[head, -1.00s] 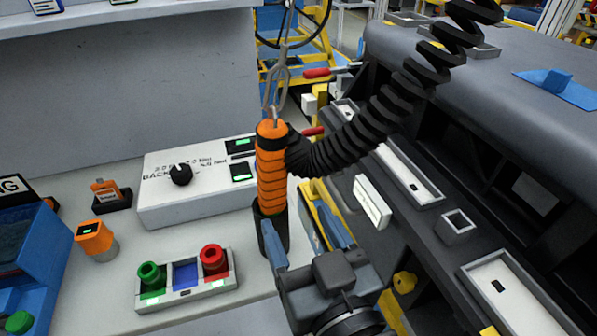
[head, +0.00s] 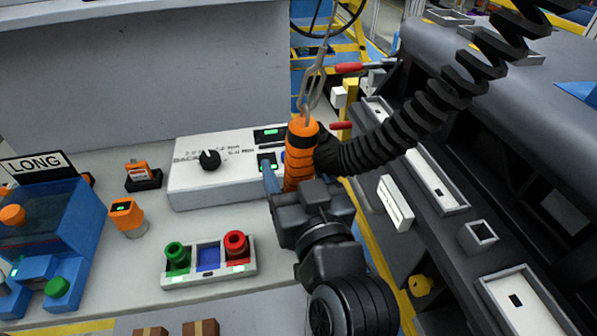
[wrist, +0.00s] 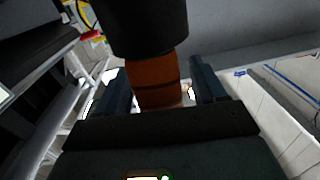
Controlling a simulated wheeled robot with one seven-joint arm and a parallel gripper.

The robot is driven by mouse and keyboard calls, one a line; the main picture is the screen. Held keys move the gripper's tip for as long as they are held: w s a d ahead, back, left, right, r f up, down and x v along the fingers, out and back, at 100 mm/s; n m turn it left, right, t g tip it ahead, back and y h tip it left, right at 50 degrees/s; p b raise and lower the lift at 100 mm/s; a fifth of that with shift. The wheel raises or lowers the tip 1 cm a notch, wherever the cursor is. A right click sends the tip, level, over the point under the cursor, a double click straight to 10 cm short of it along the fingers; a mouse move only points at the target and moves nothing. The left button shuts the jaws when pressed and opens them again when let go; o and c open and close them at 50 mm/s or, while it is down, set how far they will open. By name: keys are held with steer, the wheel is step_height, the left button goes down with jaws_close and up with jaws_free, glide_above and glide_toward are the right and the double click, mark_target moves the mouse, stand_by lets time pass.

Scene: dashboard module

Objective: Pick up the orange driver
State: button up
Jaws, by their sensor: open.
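The orange driver (head: 301,150) hangs upright from a metal hook, with a black coiled hose joined to its upper side. My gripper (head: 296,180) is open at its lower part, and one blue-grey finger shows on its left in the head view. In the wrist view the orange grip (wrist: 155,82) stands between the two open fingers, with a visible gap on the right; my gripper (wrist: 163,88) is not closed on it. The driver's black end (wrist: 148,25) shows there too. In the head view my gripper hides the driver's bottom.
A white control box (head: 220,185) stands just left of the driver. A button tray (head: 208,262) and a blue box (head: 50,230) sit on the bench. The dark dashboard module (head: 440,190) is close on the right.

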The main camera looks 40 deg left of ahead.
steer(key=shift+r, duration=0.1)
jaws_close()
stand_by(0.5)
